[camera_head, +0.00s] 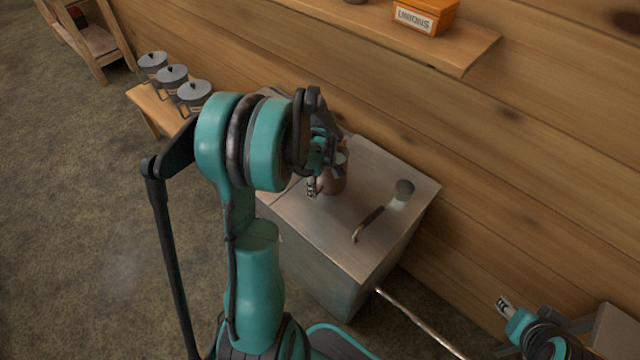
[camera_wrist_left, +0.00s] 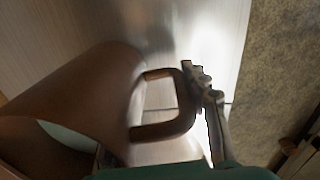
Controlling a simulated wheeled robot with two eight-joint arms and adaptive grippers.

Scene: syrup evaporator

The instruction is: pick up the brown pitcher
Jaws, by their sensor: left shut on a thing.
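The brown pitcher (camera_head: 338,179) is on or just above the metal cabinet top, partly hidden by my left gripper. It fills the left side of the left wrist view (camera_wrist_left: 75,95), with its handle (camera_wrist_left: 178,120) toward the middle. My left gripper (camera_head: 315,182) is at the pitcher, shut on its handle. One finger shows beside the handle in the left wrist view (camera_wrist_left: 203,88); the other is hidden. My right gripper (camera_head: 503,303) is at the lower right, away from the pitcher; its jaw opening is unclear.
The metal cabinet (camera_head: 365,235) has a ladle-like tool (camera_head: 403,190) lying on top, right of the pitcher. Three grey lidded pots (camera_head: 172,76) stand on a wooden bench at the left. An orange box (camera_head: 425,15) sits on a wall shelf. A metal rod (camera_head: 420,323) is at the front right.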

